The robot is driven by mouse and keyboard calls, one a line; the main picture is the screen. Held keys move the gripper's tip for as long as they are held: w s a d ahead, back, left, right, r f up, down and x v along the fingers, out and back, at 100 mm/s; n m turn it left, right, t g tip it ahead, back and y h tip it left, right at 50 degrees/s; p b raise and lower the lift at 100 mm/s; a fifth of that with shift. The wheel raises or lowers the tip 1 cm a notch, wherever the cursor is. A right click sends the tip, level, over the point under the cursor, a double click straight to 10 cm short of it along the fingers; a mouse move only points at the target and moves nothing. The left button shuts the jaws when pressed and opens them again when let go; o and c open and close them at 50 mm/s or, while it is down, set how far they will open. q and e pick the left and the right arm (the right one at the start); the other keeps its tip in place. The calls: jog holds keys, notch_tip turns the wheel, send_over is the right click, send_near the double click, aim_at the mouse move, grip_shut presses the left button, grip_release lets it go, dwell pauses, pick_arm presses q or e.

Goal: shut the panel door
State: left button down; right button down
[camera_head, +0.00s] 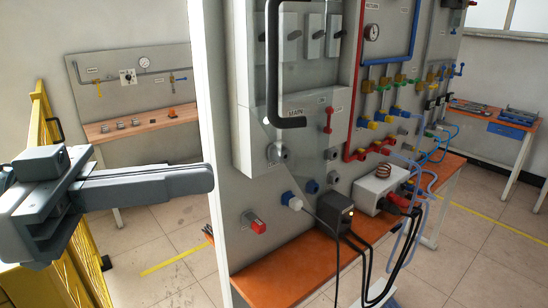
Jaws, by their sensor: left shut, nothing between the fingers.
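The panel door (328,110) looks like a clear, see-through sheet in front of the grey electrical cabinet (240,110) on the upright board. It carries a large black bracket-shaped handle (271,65), whose top is near the picture's upper edge. The door's edges are faint, and I cannot tell how far it stands open. Breaker-like switches (290,40) show behind it. My left gripper (208,180) comes in from the left with its fingers shut and empty. In the picture its tips are left of and below the handle, in front of the board's white edge. My right gripper is out of view.
An orange bench (270,275) runs below the board, with a black box (335,212), a white coil unit (380,188) and hanging cables. Pipes and valves fill the board's right side. A yellow fence (85,270) stands at left. The floor beyond is open.

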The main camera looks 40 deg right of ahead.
aim_at(307, 166)
pick_arm(q)
jog(key=p+x, duration=0.2)
jog(key=x, duration=0.6)
jog(key=shift+s+d+r, duration=0.1)
jog(key=shift+d, duration=0.1)
jog(key=shift+s+d, duration=0.2)
jog(key=shift+d, duration=0.35)
